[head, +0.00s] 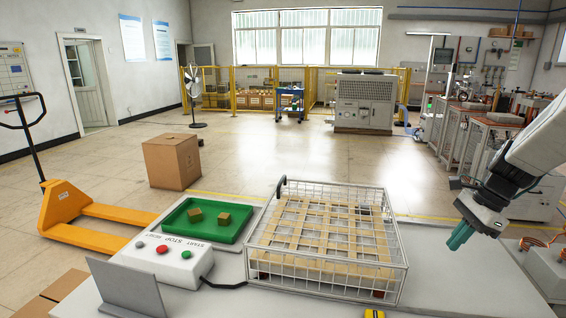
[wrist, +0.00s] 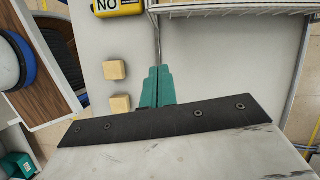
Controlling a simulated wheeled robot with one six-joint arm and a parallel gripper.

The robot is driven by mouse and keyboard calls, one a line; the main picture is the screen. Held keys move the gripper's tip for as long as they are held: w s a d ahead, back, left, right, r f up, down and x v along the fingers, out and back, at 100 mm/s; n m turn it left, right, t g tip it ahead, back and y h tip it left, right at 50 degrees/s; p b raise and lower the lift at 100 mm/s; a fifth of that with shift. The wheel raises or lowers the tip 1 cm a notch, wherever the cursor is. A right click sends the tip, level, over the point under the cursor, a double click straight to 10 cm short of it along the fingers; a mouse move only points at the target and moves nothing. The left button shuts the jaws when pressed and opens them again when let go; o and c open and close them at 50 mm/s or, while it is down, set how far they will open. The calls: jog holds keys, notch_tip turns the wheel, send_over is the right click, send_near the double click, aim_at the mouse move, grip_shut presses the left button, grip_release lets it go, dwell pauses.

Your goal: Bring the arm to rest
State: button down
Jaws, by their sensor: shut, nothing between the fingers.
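My arm reaches in from the right edge of the head view. My gripper (head: 459,238) points down and left above the table (head: 430,270), to the right of the wire basket and clear of it. Its teal fingers are together with nothing between them. In the wrist view, the teal fingers (wrist: 158,85) also lie side by side, over a grey surface. A black plate (wrist: 170,120) crosses the lower part of that view.
The wire basket (head: 262,240) holds a wooden lattice. Left of it are a green tray (head: 225,238) with two small blocks and a start/stop button box (head: 170,277). Copper coils (head: 535,245) stand near my arm at right. Wooden blocks (wrist: 115,70) show in the wrist view.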

jog(key=s+a+r+n+h, duration=0.2)
jog(key=s+a+r+n, duration=0.2)
jog(key=s+a+n, duration=0.5)
jog(key=s+a+r+n+h, duration=0.2)
jog(key=s+a+r+n, duration=0.2)
jog(key=s+a+n, duration=0.5)
jog(key=s+n, duration=0.1)
jog(key=s, duration=0.4)
jog(key=shift+a+r+n, duration=0.15)
jog(key=shift+n, duration=0.25)
